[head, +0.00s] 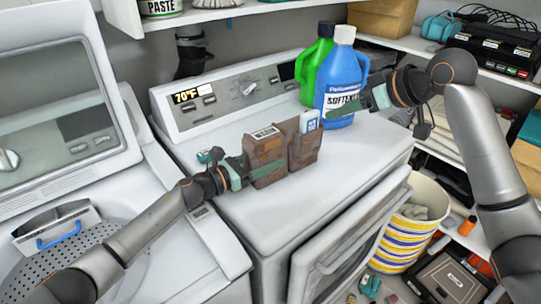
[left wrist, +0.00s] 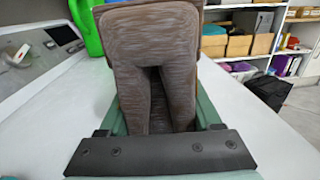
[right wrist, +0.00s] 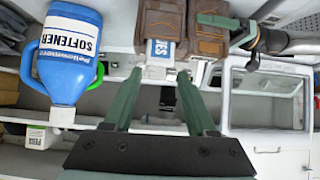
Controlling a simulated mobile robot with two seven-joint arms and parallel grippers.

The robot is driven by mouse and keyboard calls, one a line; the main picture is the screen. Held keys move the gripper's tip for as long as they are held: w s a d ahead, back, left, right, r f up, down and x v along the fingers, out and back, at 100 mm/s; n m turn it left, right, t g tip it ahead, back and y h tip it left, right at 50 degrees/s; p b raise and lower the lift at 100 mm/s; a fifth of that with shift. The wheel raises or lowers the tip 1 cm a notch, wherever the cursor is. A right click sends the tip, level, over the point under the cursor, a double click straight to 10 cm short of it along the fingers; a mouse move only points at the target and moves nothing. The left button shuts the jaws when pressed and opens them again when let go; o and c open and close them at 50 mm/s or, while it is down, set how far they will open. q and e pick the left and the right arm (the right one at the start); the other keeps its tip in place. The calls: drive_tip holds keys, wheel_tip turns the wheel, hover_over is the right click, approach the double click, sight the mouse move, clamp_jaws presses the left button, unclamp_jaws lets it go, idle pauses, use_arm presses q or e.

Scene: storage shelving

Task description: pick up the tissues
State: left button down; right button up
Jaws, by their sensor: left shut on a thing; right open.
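A white and blue pack (head: 310,121), likely the tissues, sticks up from the right pocket of a brown two-pocket bag (head: 303,152). Its lower part is hidden in the pocket. It also shows in the right wrist view (right wrist: 160,50), with partly readable lettering. My left gripper (head: 256,172) is shut on the bag's left pocket; the brown pocket (left wrist: 150,60) fills the space between its fingers in the left wrist view. My right gripper (head: 345,110) is open, to the right of the pack, its fingertips (right wrist: 159,72) pointing at it and apart from it.
A blue softener bottle (head: 342,85) and a green bottle (head: 313,68) stand on the white machine behind the right gripper. A striped basket (head: 405,235) stands on the floor at right. The machine's front top (head: 300,205) is clear.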

drive_tip(key=shift+o, duration=0.7)
drive_tip(key=shift+a+f, duration=0.15)
drive_tip(key=shift+f, duration=0.2)
drive_tip(key=o, duration=0.5)
drive_tip(key=f+t, duration=0.1)
drive_tip(key=a+f+m+t, duration=0.1)
drive_tip(key=f, duration=0.1)
drive_tip(key=a+f+t, duration=0.1)
drive_tip(key=f, duration=0.1)
drive_tip(key=shift+w+a+f+m, duration=0.1)
drive_tip(key=shift+w+a+m, duration=0.1)
drive_tip(key=shift+w+m, duration=0.15)
drive_tip(key=m+t, duration=0.3)
drive_tip(key=t, duration=0.3)
approach(311, 126)
drive_tip(key=shift+n, duration=0.25)
drive_tip(key=x, duration=0.6)
drive_tip(key=shift+s+a+r, duration=0.1)
drive_tip(key=shift+r, duration=0.15)
drive_tip(key=shift+f+x, duration=0.15)
drive_tip(key=shift+x, duration=1.1)
drive_tip(key=shift+f+x, duration=0.1)
drive_tip(key=shift+x, duration=1.2)
